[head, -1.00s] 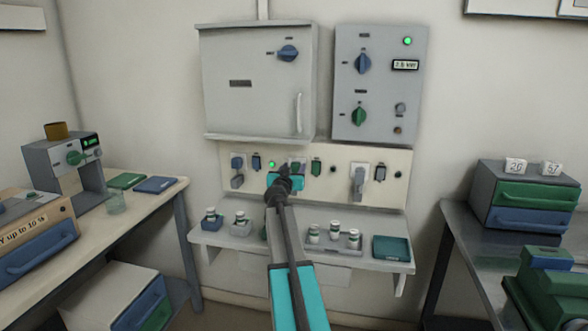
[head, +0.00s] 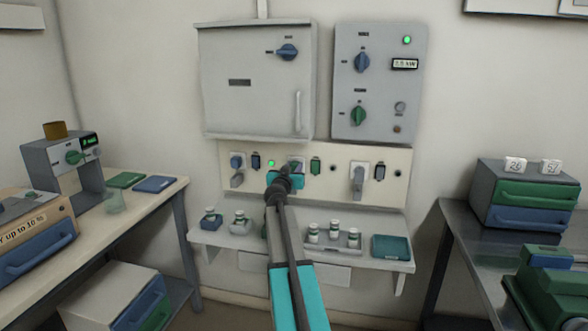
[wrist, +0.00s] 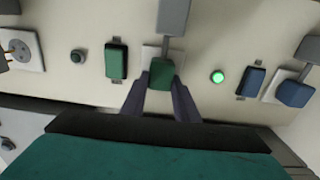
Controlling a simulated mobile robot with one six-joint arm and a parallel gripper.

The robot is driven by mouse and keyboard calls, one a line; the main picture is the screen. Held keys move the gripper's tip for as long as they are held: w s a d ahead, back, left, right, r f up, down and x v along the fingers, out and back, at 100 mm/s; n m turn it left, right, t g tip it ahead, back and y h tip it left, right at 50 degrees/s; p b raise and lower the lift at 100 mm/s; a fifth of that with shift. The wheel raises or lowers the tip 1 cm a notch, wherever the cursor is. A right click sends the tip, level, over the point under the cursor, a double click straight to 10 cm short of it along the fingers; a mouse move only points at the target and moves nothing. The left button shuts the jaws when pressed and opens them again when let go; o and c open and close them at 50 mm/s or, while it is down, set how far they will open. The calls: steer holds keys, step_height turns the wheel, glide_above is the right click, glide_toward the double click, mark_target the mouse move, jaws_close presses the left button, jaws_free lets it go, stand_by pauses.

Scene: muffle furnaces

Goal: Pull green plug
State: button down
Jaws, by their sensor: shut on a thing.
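The green plug (wrist: 161,74) shows in the wrist view between the two dark fingers of my gripper (wrist: 160,103). The gripper is shut on it. A white socket plate (wrist: 150,54) lies right behind the plug, and a grey block (wrist: 173,18) with a grey stem adjoins it. I cannot tell whether the plug is fully seated. In the head view my gripper (head: 290,172) is at the socket panel (head: 330,188), below the large grey cabinet, and hides most of the plug.
In the wrist view a lit green lamp (wrist: 217,77), a green switch (wrist: 117,60) and a blue plug (wrist: 294,92) flank the plug. In the head view a shelf (head: 225,238) with small bottles lies below the panel. Benches stand at left and right.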

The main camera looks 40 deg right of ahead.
steer(key=shift+b+v, duration=1.05)
steer(key=shift+v, duration=0.8)
steer(key=shift+w+a+f, duration=0.15)
steer(key=shift+w, duration=0.05)
steer(key=c, duration=1.5)
jaws_free()
steer(key=shift+a, duration=0.1)
steer(key=shift+o, duration=0.7)
steer(key=shift+s, duration=0.1)
steer(key=v, duration=1.3)
steer(key=shift+s+a, duration=0.2)
steer(key=shift+a, duration=0.05)
steer(key=shift+s, duration=0.1)
